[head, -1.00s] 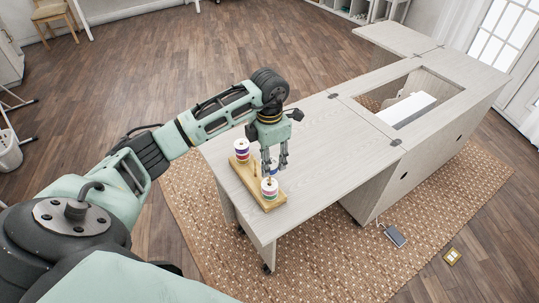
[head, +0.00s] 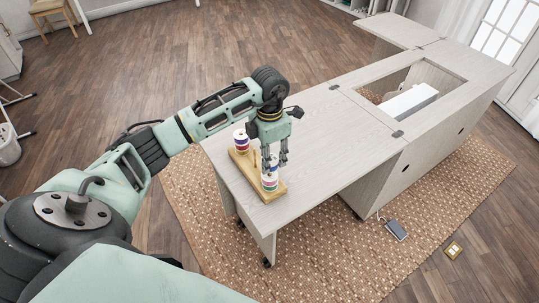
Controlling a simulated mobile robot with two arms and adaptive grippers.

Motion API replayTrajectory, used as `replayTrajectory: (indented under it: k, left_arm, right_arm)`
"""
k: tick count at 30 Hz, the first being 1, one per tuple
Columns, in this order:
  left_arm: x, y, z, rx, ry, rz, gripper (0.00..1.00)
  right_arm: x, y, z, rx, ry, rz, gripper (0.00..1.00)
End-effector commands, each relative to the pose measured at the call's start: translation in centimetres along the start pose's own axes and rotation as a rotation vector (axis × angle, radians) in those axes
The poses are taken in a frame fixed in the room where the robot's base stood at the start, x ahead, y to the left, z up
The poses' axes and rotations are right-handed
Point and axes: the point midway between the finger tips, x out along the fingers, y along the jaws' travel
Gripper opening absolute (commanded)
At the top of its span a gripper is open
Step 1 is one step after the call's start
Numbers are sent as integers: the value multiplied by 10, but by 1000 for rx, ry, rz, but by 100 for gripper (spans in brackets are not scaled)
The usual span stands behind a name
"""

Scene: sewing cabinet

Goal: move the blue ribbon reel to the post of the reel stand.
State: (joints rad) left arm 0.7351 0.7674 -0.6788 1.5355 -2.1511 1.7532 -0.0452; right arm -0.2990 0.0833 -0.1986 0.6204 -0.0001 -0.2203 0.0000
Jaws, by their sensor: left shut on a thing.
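The wooden reel stand (head: 244,166) lies on the near end of the pale cabinet top. A bare post (head: 254,160) rises from its middle. A stack of coloured reels (head: 241,141) sits at its far left end, and another stack (head: 270,182) sits at its near right end. My left gripper (head: 274,163) points down over the near end, shut on the blue ribbon reel (head: 269,164). The reel is partly hidden by the fingers and shows just above the near stack in the picture. I cannot tell whether it touches that stack. My right gripper is not in view.
The cabinet top (head: 325,140) is clear to the right of the stand. Beyond it is an opening with a white machine (head: 408,102). The near edge of the cabinet is close to the stand. A pedal (head: 396,229) lies on the woven rug.

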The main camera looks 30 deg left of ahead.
Motion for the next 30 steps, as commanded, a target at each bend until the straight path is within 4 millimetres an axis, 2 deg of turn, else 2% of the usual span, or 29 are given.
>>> replayTrajectory:
  k: [8, 30]
  left_arm:
    - [1, 0, 0, 0, 0, 1, 16]
    - [20, 0, 0, -1, 0, 1, 16]
  right_arm:
    - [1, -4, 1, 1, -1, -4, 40]
    - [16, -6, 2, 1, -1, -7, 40]
